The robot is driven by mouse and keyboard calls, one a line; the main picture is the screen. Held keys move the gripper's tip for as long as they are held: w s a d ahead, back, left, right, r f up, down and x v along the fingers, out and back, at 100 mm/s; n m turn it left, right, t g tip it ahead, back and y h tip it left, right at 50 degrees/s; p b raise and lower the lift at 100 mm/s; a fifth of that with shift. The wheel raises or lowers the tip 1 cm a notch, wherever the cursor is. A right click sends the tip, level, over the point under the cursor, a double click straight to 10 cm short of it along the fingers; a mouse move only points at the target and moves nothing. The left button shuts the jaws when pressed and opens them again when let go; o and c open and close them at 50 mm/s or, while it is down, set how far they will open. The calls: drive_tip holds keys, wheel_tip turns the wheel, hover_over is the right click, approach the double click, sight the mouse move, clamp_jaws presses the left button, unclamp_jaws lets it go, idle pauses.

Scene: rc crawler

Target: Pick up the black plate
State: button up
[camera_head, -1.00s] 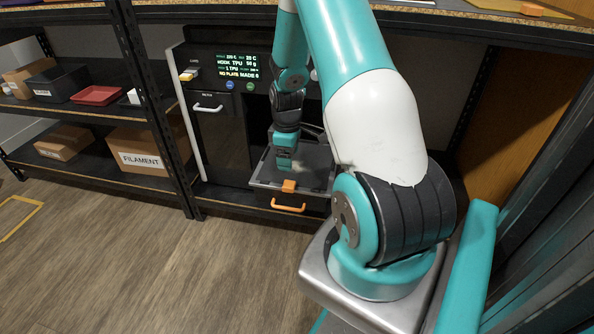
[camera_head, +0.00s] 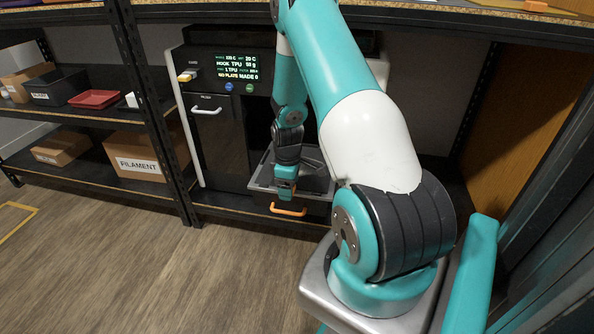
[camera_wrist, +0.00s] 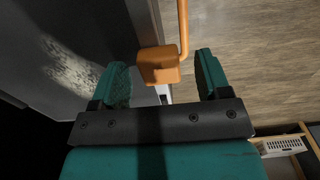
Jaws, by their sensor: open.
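The black plate (camera_head: 316,182) appears as a dark flat surface in the pulled-out tray at the front of the printer; where plate and tray part is hard to tell. In the wrist view the dark surface (camera_wrist: 55,30) fills the left, with a pale smear. An orange block-like tab (camera_wrist: 158,66) sits at its edge. My gripper (camera_wrist: 162,78) is open, with one finger on each side of the tab and a gap at both sides. In the head view my gripper (camera_head: 285,191) is at the tray's front edge and hides the tab.
The printer (camera_head: 222,120) has a lit screen reading "NO PLATE". An orange handle (camera_head: 288,211) sticks out below the tray, close to my gripper. A shelf upright (camera_head: 155,110) stands at left, with a red tray (camera_head: 96,98) and a filament box (camera_head: 138,160) beyond. The floor in front is clear.

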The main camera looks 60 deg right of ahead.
drive_tip(key=c, duration=1.1)
drive_tip(key=shift+r, duration=0.1)
drive_tip(key=shift+c, duration=0.2)
